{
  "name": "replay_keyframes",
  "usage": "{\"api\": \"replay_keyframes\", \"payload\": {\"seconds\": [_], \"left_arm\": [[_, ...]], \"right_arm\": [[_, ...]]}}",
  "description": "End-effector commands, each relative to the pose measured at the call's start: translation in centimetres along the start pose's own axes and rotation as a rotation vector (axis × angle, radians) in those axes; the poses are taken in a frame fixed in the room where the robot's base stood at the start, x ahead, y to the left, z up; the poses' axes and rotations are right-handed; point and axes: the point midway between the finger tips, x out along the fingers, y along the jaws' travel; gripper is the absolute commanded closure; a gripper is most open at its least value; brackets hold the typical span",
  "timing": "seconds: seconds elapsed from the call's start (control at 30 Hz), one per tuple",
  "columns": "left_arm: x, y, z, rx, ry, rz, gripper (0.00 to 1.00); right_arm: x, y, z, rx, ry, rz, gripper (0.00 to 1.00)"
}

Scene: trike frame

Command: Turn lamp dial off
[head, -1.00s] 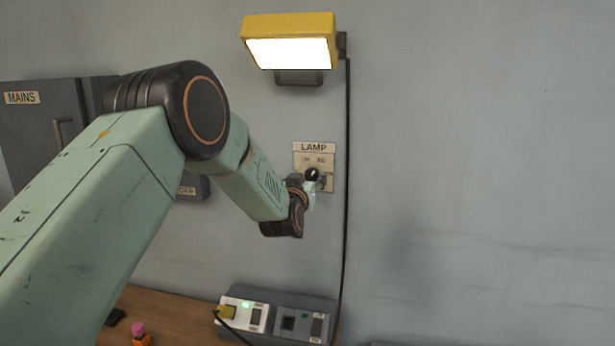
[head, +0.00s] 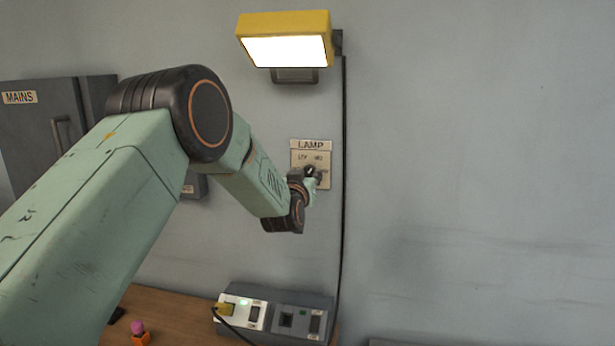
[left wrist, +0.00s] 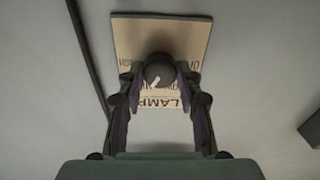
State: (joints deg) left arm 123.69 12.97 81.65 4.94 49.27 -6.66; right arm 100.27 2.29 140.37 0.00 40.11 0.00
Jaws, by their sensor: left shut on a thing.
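The lamp dial (head: 311,170) is a small dark round knob on a cream plate (head: 324,156) marked LAMP, on the grey wall. My left gripper (head: 309,176) is at the dial. In the left wrist view, its two fingers (left wrist: 160,80) are shut on the dial (left wrist: 160,66), one on each side, and the plate (left wrist: 185,40) appears upside down. The dial's white mark points to the lower left there. The small print around the dial is too blurred to read surely. The yellow lamp (head: 287,25) above is lit. My right gripper is not in view.
A cable (head: 344,150) runs down the wall just right of the plate. A grey MAINS cabinet (head: 40,130) is at the left. A socket box (head: 275,310) with a yellow plug stands on the wooden bench (head: 180,318) below. The wall to the right is clear.

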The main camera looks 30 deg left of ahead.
Motion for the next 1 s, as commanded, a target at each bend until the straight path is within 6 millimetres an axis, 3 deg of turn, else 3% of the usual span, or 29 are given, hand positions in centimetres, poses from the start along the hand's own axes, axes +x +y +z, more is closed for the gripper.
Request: {"api": "replay_keyframes", "payload": {"seconds": [0.13,0.47,1.0], "left_arm": [[0.0,0.1,0.0,0.002,-0.002,0.003,0.97],[0.0,0.1,0.2,-0.063,-0.001,0.003,0.97],[0.0,0.2,0.5,-0.518,0.001,0.002,0.97]], "right_arm": [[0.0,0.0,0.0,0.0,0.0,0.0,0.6],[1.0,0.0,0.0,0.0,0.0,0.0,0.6],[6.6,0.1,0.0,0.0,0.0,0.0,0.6]]}}
